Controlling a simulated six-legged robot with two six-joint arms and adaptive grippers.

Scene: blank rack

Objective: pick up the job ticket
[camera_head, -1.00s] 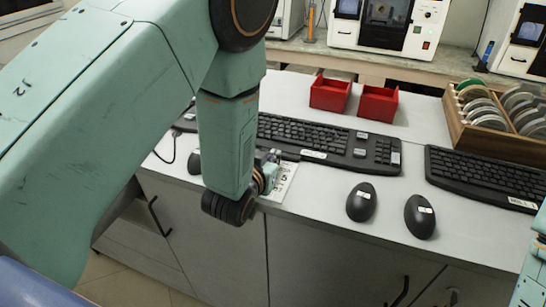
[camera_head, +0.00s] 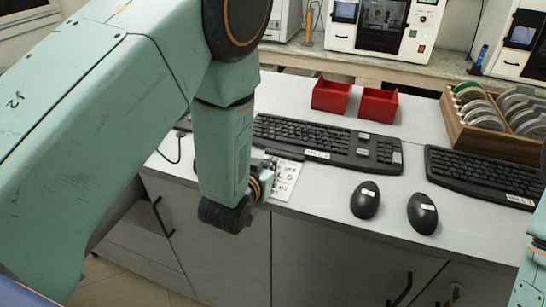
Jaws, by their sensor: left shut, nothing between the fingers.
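The job ticket (camera_head: 287,182) is a small white card with dark print, lying on the grey worktop near its front edge, below the middle keyboard. My left gripper (camera_head: 270,168) is at the ticket's left side, mostly hidden behind my own wrist. Its fingers are shut with nothing between them. I cannot tell whether the fingertips touch the card. Part of the ticket is hidden by the gripper. Of my right arm only a part shows at the right edge, and its gripper is out of view.
A black keyboard (camera_head: 325,142) lies just behind the ticket, another (camera_head: 485,176) to the right. Two black mice (camera_head: 365,200) (camera_head: 422,213) lie right of the ticket. Two red bins (camera_head: 331,95) (camera_head: 378,104) and a wooden rack of discs (camera_head: 458,125) stand farther back. The worktop between ticket and mice is clear.

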